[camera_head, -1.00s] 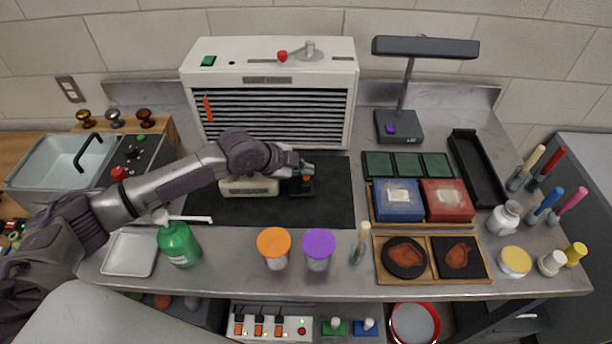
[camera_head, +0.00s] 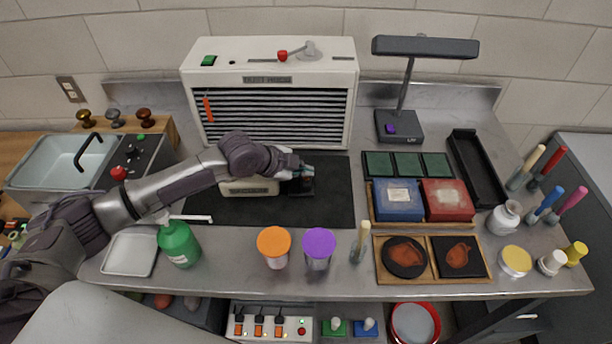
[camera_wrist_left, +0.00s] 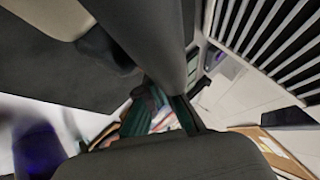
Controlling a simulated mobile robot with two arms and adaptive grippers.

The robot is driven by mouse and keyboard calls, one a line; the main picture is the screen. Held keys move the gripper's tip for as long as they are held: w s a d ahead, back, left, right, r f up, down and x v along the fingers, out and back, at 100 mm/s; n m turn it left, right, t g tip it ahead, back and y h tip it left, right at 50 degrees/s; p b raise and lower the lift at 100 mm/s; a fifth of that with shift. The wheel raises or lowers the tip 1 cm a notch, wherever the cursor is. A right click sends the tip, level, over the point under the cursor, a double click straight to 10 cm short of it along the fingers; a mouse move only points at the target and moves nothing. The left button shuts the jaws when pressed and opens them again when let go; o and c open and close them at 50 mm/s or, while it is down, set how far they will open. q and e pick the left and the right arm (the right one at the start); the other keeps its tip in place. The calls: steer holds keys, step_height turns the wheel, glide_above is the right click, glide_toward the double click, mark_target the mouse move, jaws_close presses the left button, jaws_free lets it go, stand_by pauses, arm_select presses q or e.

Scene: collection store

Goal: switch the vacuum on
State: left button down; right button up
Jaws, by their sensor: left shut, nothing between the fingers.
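A cream-coloured device with a dark end piece (camera_head: 248,187), which looks like the vacuum, lies on the black mat (camera_head: 335,205) in front of the slatted white cabinet. My left gripper (camera_head: 303,173) is shut and empty, over the dark end piece at the device's right. Whether it touches that piece I cannot tell. The switch is not clearly visible; the gripper covers much of this spot. In the left wrist view a cream and dark body fills the upper left, and the finger area is dark and close up. My right gripper is not in view.
The slatted cabinet (camera_head: 270,85) stands behind the mat. A green bottle (camera_head: 179,244), an orange-lidded jar (camera_head: 274,245) and a purple-lidded jar (camera_head: 318,246) stand in front. A lamp (camera_head: 400,125) and boxes are at the right. The mat's right part is clear.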

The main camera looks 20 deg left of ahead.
arm_select(q)
steer(key=shift+s+d+f, duration=0.1)
steer(key=shift+s+f, duration=0.25)
steer(key=shift+f, duration=0.25)
steer(key=shift+w+a+r+p, duration=0.3)
steer(key=shift+w+r+p, duration=0.3)
steer(key=shift+r, duration=0.25)
step_height(320, 180, up, 6)
steer(key=p, duration=0.5)
steer(key=shift+r, duration=0.15)
